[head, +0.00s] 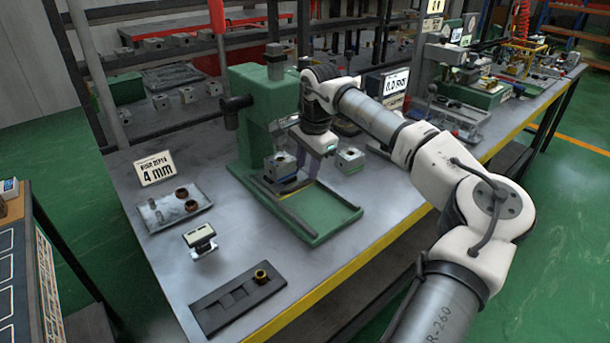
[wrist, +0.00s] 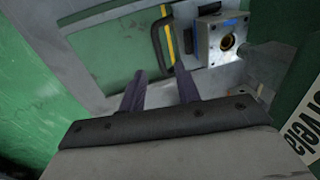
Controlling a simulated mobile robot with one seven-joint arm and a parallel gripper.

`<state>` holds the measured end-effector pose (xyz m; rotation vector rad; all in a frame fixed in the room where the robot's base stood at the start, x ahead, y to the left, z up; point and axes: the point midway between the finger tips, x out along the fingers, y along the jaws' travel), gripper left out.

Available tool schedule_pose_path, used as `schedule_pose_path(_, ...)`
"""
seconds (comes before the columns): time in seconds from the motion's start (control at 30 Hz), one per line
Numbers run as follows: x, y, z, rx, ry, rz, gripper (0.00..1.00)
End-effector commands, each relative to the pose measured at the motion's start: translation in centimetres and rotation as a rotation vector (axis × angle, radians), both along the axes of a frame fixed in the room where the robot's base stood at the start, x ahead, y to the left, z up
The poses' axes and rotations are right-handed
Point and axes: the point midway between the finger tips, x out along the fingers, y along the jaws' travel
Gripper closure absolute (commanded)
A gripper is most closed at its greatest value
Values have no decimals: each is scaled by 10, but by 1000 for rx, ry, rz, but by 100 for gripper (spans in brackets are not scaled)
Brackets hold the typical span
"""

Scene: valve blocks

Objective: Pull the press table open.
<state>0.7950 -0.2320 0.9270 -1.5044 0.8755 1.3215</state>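The green press (head: 258,110) stands on the grey bench, with a flat green base (head: 325,210) in front. A grey valve block (head: 281,166) sits at the press; a block with a brass bore and blue marking (wrist: 222,40) shows in the wrist view. A black handle with a yellow stripe (wrist: 160,45) lies just beyond my fingertips there. It appears to belong to the press table, whose outline I cannot clearly make out. My gripper (wrist: 160,82) is open and empty, its two dark fingers apart. In the head view my gripper (head: 305,170) is low over the base, partly hidden.
Another block (head: 350,160) stands right of my gripper. A "4 mm" sign (head: 155,168), a parts tray (head: 172,208), a small display gauge (head: 200,240) and a dark fixture (head: 237,300) occupy the bench's left. The bench has a yellow front edge (head: 345,270); bare bench lies before the base.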

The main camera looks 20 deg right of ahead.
Motion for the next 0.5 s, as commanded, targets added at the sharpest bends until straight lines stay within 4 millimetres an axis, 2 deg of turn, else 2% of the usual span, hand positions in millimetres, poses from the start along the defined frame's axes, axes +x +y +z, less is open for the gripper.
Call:
schedule_pose_path(0.1, 3, 2, -20, 2, 2, 3, 68)
schedule_pose_path(0.2, 6, 3, -32, 2, 1, 1, 68)
schedule_pose_path(0.5, 8, 3, -44, 0, 0, 2, 68)
